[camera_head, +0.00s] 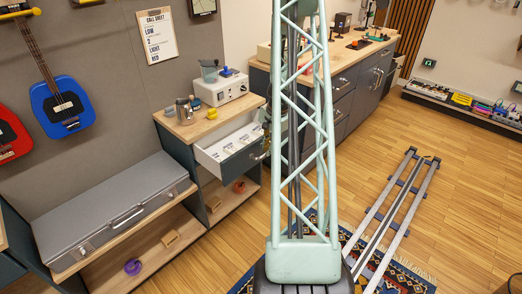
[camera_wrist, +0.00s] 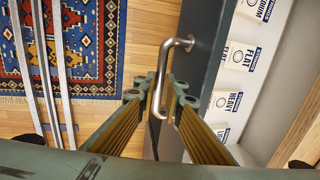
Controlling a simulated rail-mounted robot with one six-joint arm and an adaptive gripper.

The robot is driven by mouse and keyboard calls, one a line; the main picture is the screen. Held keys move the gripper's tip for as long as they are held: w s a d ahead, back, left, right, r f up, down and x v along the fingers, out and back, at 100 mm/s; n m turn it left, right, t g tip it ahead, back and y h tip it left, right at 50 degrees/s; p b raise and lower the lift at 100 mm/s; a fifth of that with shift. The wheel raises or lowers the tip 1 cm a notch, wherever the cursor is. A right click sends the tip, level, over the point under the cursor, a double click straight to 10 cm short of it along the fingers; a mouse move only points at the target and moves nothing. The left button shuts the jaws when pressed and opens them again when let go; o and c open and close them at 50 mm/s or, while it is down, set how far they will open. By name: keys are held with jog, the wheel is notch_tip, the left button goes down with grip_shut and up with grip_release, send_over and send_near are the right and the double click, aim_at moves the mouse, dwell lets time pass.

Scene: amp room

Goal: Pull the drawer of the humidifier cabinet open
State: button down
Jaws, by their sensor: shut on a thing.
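The humidifier cabinet (camera_head: 176,150) stands against the grey wall, left of my column in the head view. Its drawer (camera_head: 243,162) stands out from the body, open, with white boxes inside. In the wrist view the dark drawer front (camera_wrist: 203,60) runs down the middle, and labelled white boxes (camera_wrist: 238,62) show behind it. My gripper (camera_wrist: 158,98) is shut on the metal bar handle (camera_wrist: 163,60), one finger on each side of it. In the head view my gripper is mostly hidden behind my column.
A white device (camera_head: 222,90) and a metal canister (camera_head: 184,110) stand on the cabinet top. A low shelf with a grey case (camera_head: 115,215) is at left. A longer dark counter (camera_head: 345,105) stands behind my column. Wooden floor with a patterned rug (camera_wrist: 85,45) lies before the drawer.

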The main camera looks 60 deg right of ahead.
jog(key=shift+s+a+b, duration=0.2)
jog(key=shift+s+b, duration=0.2)
jog(key=shift+s, duration=0.65)
jog(key=c, duration=3)
grip_release()
jog(key=shift+r, duration=0.2)
notch_tip(320, 180, up, 11)
jog(key=s, duration=0.2)
jog(key=shift+s+a+r, duration=0.15)
jog(key=shift+a+r, duration=0.05)
jog(key=shift+a, duration=0.1)
